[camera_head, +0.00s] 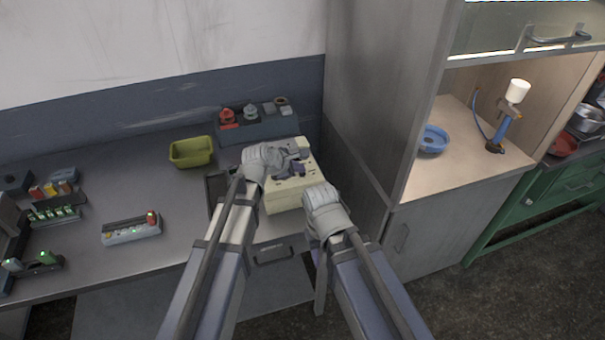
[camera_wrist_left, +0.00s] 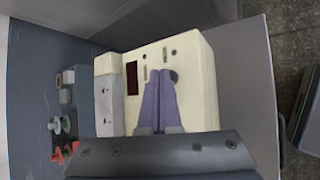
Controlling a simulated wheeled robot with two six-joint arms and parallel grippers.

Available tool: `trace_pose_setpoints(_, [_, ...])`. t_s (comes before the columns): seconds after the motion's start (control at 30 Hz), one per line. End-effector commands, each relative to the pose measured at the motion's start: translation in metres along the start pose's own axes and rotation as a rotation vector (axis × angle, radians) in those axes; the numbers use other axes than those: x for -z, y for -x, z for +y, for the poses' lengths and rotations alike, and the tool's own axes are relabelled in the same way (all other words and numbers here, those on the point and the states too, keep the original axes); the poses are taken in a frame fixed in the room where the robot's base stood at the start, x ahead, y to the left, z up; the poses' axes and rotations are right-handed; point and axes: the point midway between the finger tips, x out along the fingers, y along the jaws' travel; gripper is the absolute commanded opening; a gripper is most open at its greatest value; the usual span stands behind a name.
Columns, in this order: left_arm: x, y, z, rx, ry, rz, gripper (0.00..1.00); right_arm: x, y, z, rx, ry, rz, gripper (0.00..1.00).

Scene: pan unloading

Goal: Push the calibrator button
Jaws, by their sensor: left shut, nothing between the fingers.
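The calibrator is a cream box (camera_head: 288,196) on the bench in front of my arms. In the left wrist view its cream face (camera_wrist_left: 200,88) shows a dark red display (camera_wrist_left: 131,78), small slots and a dark round button-like spot (camera_wrist_left: 174,76). My left gripper (camera_head: 295,168) is over the box, its purple fingers together and empty. In the left wrist view the fingertips (camera_wrist_left: 160,73) overlap the face just left of the dark round spot; I cannot tell whether they touch it. My right wrist is at the box's right front corner; its fingers cannot be made out.
A yellow-green bin (camera_head: 191,152) and a dark rack with red and grey parts (camera_head: 257,127) stand behind. A tall grey cabinet (camera_head: 375,100) closes off the right side.

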Motion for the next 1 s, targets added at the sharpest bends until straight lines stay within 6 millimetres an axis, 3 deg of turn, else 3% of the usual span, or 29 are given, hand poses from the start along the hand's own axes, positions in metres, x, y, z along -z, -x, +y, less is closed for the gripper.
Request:
trace_pose_setpoints(0.37, [0.001, -0.001, -0.001, 0.0, 0.0, 0.0, 0.0, 0.0, -0.002, 0.0, 0.0, 0.0, 0.0, 0.5])
trace_pose_setpoints(0.73, [-0.008, 0.011, 0.008, 0.0, 0.0, 0.0, 0.0, -0.001, 0.016, 0.002, 0.0, 0.0, 0.0, 0.5])
trace_pose_setpoints(1.0, [-0.008, 0.011, 0.008, 0.0, 0.0, 0.0, 0.0, -0.001, 0.015, 0.002, 0.0, 0.0, 0.0, 0.5])
